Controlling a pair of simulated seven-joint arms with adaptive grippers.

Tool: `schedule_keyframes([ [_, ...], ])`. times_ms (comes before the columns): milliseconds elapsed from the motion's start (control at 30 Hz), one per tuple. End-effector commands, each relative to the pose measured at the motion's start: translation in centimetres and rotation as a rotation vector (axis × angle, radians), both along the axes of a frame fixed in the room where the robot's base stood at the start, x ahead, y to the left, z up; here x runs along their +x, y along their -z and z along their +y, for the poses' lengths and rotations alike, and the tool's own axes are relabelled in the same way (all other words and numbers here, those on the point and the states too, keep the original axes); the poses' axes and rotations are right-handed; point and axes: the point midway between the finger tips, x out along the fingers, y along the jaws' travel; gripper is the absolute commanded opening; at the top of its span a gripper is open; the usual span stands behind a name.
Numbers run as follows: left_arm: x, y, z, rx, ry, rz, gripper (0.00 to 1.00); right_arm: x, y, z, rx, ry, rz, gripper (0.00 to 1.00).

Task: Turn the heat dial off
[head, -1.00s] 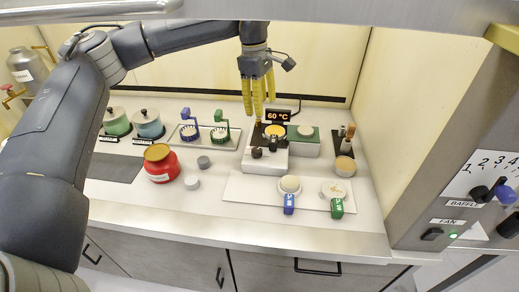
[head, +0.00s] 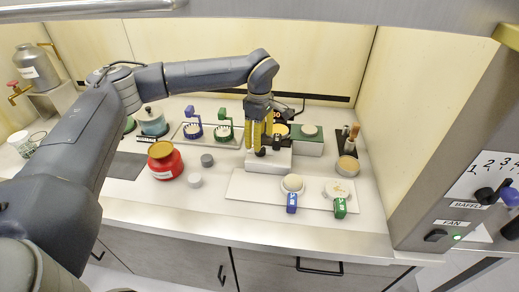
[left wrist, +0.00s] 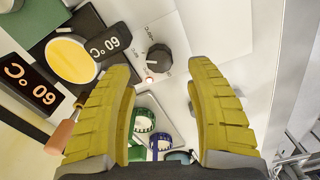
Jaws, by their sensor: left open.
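The heater is a white unit (head: 267,165) with a yellow round top (head: 281,130), standing right of centre on the bench in the head view. In the left wrist view a black dial (left wrist: 159,58) with a light pointer mark sits on its white face, with printed marks around it and a small red light (left wrist: 149,79) beside it. Two displays there read 60 °C (left wrist: 30,84). My left gripper (head: 262,150) points down at the heater front, its yellow fingers open. In the left wrist view the dial lies just beyond and between the fingertips (left wrist: 158,72); contact is not visible.
A green block (head: 308,147) with a pale round top stands right of the heater. A rack with blue and green clamps (head: 208,133) is at left. A red jar (head: 164,160) stands further left. A white board (head: 250,189) with blue and green-tagged items lies in front.

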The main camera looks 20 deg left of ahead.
Motion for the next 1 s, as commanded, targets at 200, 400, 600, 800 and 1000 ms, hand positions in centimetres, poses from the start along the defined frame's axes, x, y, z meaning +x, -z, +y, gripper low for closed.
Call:
schedule_keyframes([
  [200,0.0,3.0,0.0,-0.001,0.000,0.001,0.56,0.0,0.0,0.0,0.000,0.000,0.000,0.44],
  [400,0.0,4.5,0.0,0.000,0.000,-0.001,0.56,0.0,0.0,0.0,0.000,0.000,0.000,0.44],
  [600,0.0,5.0,0.0,0.000,0.000,-0.002,0.56,0.0,0.0,0.0,0.000,0.000,0.000,0.44],
  [800,0.0,5.0,0.0,0.000,0.000,-0.002,0.56,0.0,0.0,0.0,0.000,0.000,0.000,0.44],
  [1000,0.0,5.0,0.0,0.000,0.000,-0.001,0.41,0.0,0.0,0.0,0.000,0.000,0.000,0.44],
])
